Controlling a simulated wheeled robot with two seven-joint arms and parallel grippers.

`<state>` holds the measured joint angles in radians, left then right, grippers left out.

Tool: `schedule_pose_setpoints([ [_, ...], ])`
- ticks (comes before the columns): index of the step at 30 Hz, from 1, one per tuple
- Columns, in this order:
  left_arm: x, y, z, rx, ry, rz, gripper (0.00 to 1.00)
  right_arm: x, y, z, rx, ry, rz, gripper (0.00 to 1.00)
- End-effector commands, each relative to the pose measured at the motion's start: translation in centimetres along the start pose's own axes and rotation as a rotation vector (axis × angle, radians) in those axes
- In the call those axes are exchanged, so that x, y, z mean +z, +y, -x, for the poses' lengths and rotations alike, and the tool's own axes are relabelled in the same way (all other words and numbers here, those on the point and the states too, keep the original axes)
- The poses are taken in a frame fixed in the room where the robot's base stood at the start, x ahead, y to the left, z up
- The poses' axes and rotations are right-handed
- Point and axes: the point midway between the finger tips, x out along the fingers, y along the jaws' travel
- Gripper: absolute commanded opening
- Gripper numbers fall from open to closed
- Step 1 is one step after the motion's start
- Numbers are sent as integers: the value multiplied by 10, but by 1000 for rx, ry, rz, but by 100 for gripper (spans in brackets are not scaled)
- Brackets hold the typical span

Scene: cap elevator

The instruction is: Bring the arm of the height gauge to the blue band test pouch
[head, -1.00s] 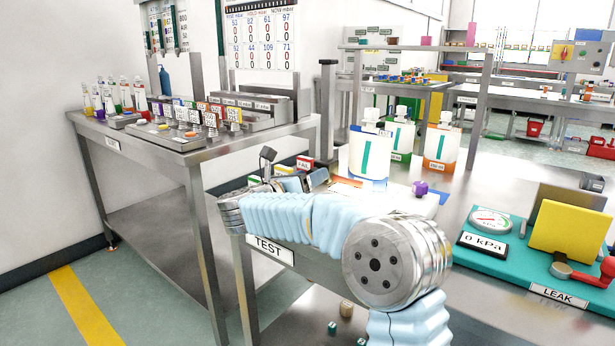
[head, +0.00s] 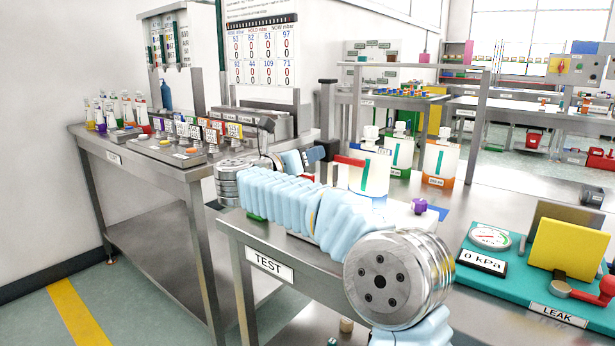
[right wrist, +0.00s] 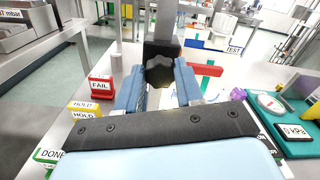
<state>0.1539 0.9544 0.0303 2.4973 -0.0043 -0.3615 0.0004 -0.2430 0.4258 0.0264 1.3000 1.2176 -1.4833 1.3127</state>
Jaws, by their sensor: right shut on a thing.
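The height gauge shows as a dark upright post (head: 327,105) at the table's left side. In the right wrist view, my right gripper (right wrist: 158,84) is shut on the gauge's black knob (right wrist: 159,70), in front of the post. The gauge's red arm (right wrist: 208,71) sticks out to the right there. In the head view my right gripper (head: 314,155) is beside the post, left of the blue band pouch (head: 370,172). That white pouch has a green stripe; my arm hides its lower part. The red arm (head: 346,160) appears against its left edge. My left gripper is out of view.
Pouches with green (head: 400,152) and orange (head: 439,163) bands stand to the right. FAIL (right wrist: 101,88) and HOLD (right wrist: 86,108) blocks stand left of my gripper.

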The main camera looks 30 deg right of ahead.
Motion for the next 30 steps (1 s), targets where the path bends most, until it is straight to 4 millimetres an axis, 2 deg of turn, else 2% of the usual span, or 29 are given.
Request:
schedule_pose_setpoints([
  [1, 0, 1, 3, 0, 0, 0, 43, 8, -2, 0, 0, -1, -2, 12],
  [3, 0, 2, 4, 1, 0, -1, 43, 11, -4, 0, 1, -1, 0, 12],
  [12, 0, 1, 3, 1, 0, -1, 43, 11, -4, 0, 1, -1, 1, 12],
  [13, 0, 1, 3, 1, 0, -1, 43, 11, -3, 0, 1, -1, 1, 41],
  [17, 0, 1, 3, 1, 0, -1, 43, 11, -3, 0, 1, -1, 1, 61],
  [26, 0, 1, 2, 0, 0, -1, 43, 10, -3, 1, 1, 0, 1, 62],
  [30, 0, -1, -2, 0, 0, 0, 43, 10, -2, 14, 4, -2, 1, 62],
])
